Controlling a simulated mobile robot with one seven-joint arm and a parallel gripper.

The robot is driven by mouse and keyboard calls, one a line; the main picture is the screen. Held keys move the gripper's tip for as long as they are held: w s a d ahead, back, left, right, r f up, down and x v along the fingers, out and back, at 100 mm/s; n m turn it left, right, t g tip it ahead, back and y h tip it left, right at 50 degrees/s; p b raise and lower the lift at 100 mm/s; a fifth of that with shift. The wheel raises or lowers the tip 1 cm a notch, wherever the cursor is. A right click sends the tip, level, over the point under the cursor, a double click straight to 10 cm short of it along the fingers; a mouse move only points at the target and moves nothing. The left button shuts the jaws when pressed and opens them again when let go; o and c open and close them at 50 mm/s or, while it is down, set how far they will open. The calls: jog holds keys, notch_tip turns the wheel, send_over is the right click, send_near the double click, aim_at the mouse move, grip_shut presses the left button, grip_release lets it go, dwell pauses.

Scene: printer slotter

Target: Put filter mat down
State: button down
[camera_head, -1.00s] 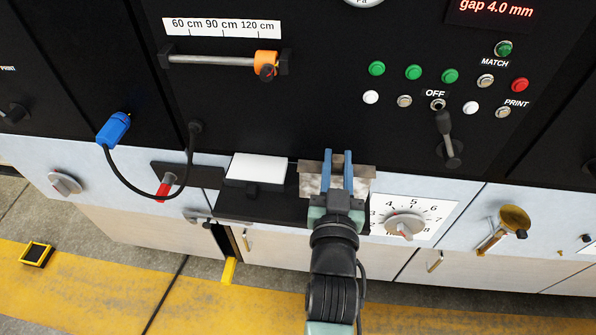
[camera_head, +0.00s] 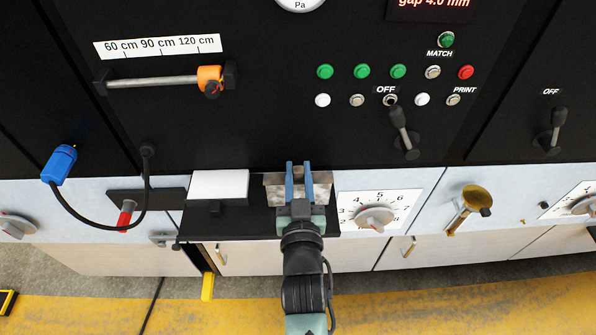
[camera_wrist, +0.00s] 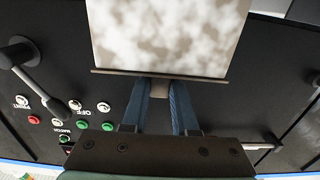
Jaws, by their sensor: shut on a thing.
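The filter mat (camera_head: 275,190) is a mottled grey-white panel with a brown strip along its edge. My gripper (camera_head: 299,176) has its blue fingers shut on the mat and holds it over the right part of a black shelf (camera_head: 240,226) at the machine front. In the wrist view the mat (camera_wrist: 165,35) fills the top middle, with its edge tab between the blue fingers (camera_wrist: 160,95). Whether the mat touches the shelf cannot be told. The fingers and wrist hide the middle of the mat in the head view.
A white block (camera_head: 219,184) sits on the shelf left of the mat. A numbered dial (camera_head: 374,217) is close on the right. A black cable with a blue plug (camera_head: 59,163) hangs at the left. A lever (camera_head: 403,128) stands out from the panel at upper right.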

jog(key=shift+f, duration=0.1)
jog(key=shift+f+b, duration=0.25)
jog(key=shift+b, duration=0.05)
jog(key=c, duration=0.7)
grip_release()
jog(key=shift+r+p, duration=0.3)
jog(key=shift+r, duration=0.1)
jog(key=shift+s+d+f+b, duration=0.1)
jog(key=shift+s+f+b, duration=0.05)
jog(key=shift+s+b, duration=1.95)
jog(key=shift+s, duration=3.9)
